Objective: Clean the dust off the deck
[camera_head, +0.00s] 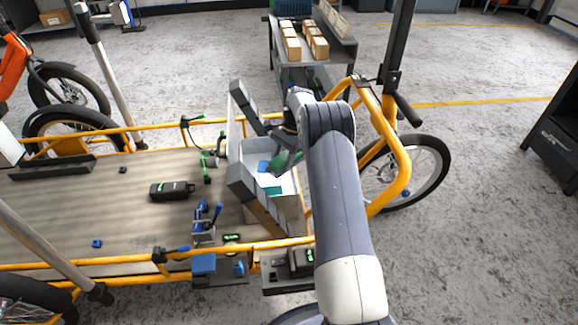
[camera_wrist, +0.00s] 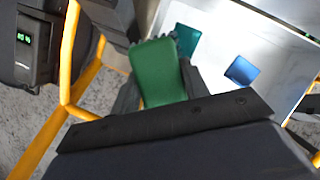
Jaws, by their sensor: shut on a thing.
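The cargo bike's deck (camera_head: 85,205) is a grey-brown board surface inside a yellow frame. I cannot clearly make out dust on it. My gripper (camera_head: 286,148) is at the deck's right end, over an open white box (camera_head: 290,206). It is shut on a green tool (camera_wrist: 158,72), perhaps a brush, which also shows in the head view (camera_head: 284,163); its working end is not clear. A teal piece (camera_wrist: 186,40) and a blue piece (camera_wrist: 241,71) lie in the box. The fingers are partly hidden by the green tool.
A black device (camera_head: 171,191) and a small blue block (camera_head: 97,244) lie on the deck. Blue and green clamps (camera_head: 205,222) stand near its right end. Yellow rails (camera_head: 110,262) border it. A cart with boxes (camera_head: 310,62) stands behind.

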